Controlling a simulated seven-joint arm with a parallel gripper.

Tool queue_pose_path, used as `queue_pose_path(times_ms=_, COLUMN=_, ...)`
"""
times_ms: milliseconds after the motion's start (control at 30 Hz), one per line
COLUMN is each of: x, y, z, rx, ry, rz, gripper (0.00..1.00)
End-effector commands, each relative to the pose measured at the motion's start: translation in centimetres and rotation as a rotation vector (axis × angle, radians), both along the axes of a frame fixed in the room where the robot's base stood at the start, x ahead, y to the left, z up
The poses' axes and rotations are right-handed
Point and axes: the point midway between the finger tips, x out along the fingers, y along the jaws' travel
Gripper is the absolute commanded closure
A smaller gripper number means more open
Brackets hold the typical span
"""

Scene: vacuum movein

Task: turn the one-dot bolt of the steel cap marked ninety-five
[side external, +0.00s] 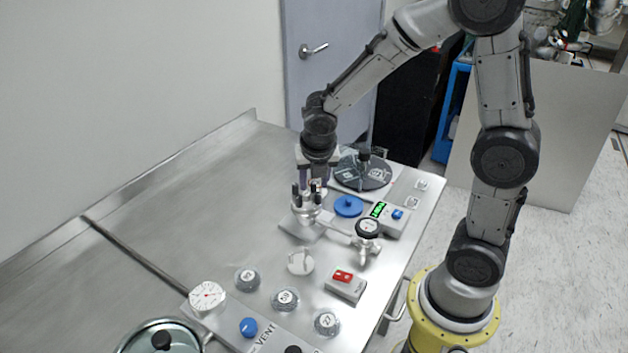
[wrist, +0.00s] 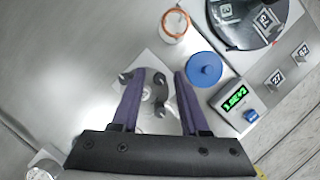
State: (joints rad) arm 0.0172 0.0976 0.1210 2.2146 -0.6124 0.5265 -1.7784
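My gripper (side external: 312,190) points down over a steel fitting (side external: 306,214) on a square plate, with several dark upright bolts around its top. In the wrist view my gripper (wrist: 160,73) has its two purple fingers spread apart, with the fitting's pale top and dark bolt heads (wrist: 160,78) showing between and beside them. I cannot tell whether a finger touches a bolt. The bolts' dots cannot be made out. Steel caps with number labels (side external: 247,278), (side external: 286,299), (side external: 327,322) lie on the table in front; their numbers are too small to read surely.
A blue lid (side external: 349,206) and a box with a green readout (side external: 378,209) stand right of the fitting. Behind is a dark disc (side external: 363,172). A dial gauge (side external: 207,297), a red switch (side external: 343,276) and a blue knob (side external: 249,327) are nearer.

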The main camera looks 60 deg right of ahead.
Motion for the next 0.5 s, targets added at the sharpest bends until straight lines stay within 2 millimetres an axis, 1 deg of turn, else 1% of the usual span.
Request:
queue_pose_path(times_ms=33, x=0.01, y=0.01, z=0.02, rx=0.000, ry=0.000, rz=0.000, gripper=0.66)
queue_pose_path(times_ms=167, x=0.01, y=0.00, z=0.04, rx=0.000, ry=0.000, rz=0.000, gripper=0.90)
queue_pose_path(times_ms=200, x=0.01, y=0.00, z=0.04, rx=0.000, ry=0.000, rz=0.000, gripper=0.97)
queue_pose_path(times_ms=233, x=0.01, y=0.00, z=0.04, rx=-0.001, ry=-0.001, rz=0.000, gripper=1.00)
queue_pose_path(times_ms=500, x=0.01, y=0.00, z=0.07, rx=-0.001, ry=-0.001, rz=-0.001, gripper=1.00)
